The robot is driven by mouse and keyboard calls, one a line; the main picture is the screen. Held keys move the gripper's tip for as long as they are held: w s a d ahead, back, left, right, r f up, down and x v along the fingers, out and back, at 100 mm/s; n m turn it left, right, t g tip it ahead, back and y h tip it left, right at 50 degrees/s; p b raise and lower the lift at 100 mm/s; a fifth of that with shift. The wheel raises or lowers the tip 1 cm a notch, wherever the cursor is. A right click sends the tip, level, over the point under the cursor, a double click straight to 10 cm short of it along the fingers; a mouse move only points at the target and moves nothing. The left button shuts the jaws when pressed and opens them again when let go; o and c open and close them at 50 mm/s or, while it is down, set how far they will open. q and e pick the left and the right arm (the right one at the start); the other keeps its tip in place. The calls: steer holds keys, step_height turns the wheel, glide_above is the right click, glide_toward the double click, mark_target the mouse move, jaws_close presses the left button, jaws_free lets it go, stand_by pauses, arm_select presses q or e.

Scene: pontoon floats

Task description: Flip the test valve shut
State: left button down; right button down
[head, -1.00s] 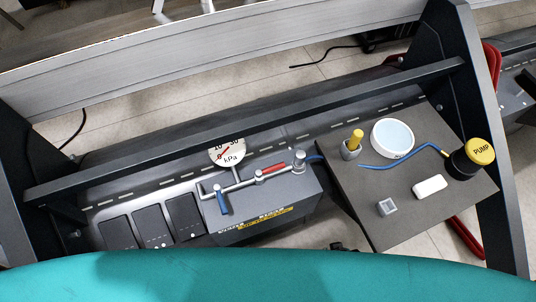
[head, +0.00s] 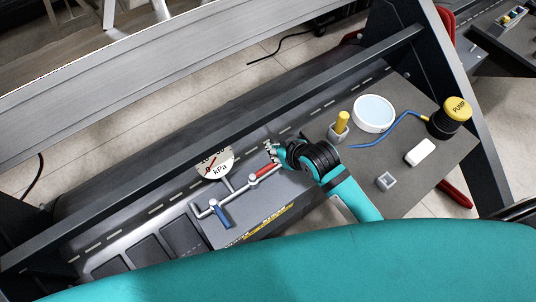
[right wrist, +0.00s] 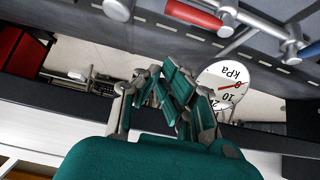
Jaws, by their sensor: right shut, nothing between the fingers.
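A pipe (head: 238,192) on the grey box carries a red lever (head: 268,169) lying along it and a blue lever (head: 221,217) pointing across it at the left end. I cannot tell by label which one is the test valve. In the right wrist view the red lever (right wrist: 193,14) and blue lever (right wrist: 309,51) lie at the top. My right gripper (head: 273,152) is shut and empty near the red lever's right end, hiding the pipe's right end; contact is unclear. Its fingers (right wrist: 176,88) are together in the right wrist view. My left gripper is not in view.
A white kPa gauge (head: 215,165) stands behind the pipe. To the right, the grey board (head: 405,190) holds a yellow peg (head: 342,122), a round white dish (head: 373,113), a white block (head: 420,152) and a black pump with yellow top (head: 456,108). A dark rail (head: 330,85) runs behind.

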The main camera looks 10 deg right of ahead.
mark_target(264, 170)
steer(key=x, duration=1)
steer(key=shift+a, duration=0.1)
steer(key=s, duration=0.2)
steer(key=s+d+p, duration=0.1)
steer(key=shift+d+f, duration=0.1)
steer(key=shift+f, duration=0.2)
steer(key=shift+s+d, duration=0.2)
steer(key=shift+s, duration=0.15)
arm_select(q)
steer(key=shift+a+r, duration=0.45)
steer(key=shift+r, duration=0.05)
arm_select(e)
steer(key=shift+f, duration=0.1)
steer(key=shift+w, duration=0.1)
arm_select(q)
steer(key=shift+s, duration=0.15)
